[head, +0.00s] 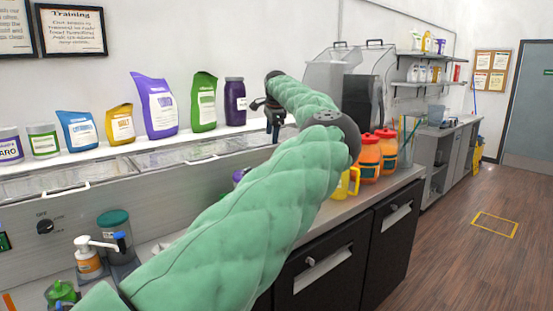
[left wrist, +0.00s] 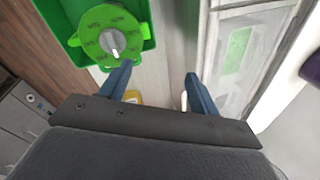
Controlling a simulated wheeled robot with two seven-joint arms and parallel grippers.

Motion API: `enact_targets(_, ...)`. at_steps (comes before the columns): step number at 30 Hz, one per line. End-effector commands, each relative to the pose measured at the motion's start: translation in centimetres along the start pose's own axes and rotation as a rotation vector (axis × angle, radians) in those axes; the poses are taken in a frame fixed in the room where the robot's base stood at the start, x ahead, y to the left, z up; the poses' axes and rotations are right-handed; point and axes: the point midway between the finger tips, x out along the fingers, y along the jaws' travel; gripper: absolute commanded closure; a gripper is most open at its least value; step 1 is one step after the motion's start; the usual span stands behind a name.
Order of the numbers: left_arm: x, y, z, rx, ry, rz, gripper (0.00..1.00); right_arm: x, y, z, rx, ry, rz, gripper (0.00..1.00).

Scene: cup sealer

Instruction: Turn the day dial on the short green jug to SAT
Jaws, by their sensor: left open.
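In the left wrist view, a green jug top (left wrist: 138,12) shows at the upper left, with a round green dial (left wrist: 92,38) and a grey knob with a white mark. The letters around the dial are too small to read. My left gripper (left wrist: 158,75) is open and empty, its left finger close to the dial's lower edge; whether they touch I cannot tell. In the head view my left gripper (head: 274,125) points down over the back of the counter, and my arm hides what lies below it. My right gripper is out of view.
Pouches and a purple jar (head: 235,102) line the back ledge. Two orange jugs (head: 370,158) and a yellow mug (head: 345,186) stand right of my arm. A pump bottle (head: 88,260) and a green-lidded item (head: 62,292) are at lower left.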

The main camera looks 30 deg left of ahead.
Motion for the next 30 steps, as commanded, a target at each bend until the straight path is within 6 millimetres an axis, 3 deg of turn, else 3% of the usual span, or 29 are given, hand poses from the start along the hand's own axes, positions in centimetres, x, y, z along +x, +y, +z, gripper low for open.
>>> enact_targets(6,-0.5,4.5,-0.2,-0.238,-0.015,0.241,0.38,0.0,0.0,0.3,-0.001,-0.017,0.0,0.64)
enact_targets(17,-0.2,5.3,-0.1,-0.383,-0.043,0.274,0.38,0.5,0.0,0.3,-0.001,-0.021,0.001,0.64)
enact_targets(30,5.0,6.8,-0.2,-0.38,-0.043,0.273,0.38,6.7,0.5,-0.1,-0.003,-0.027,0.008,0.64)
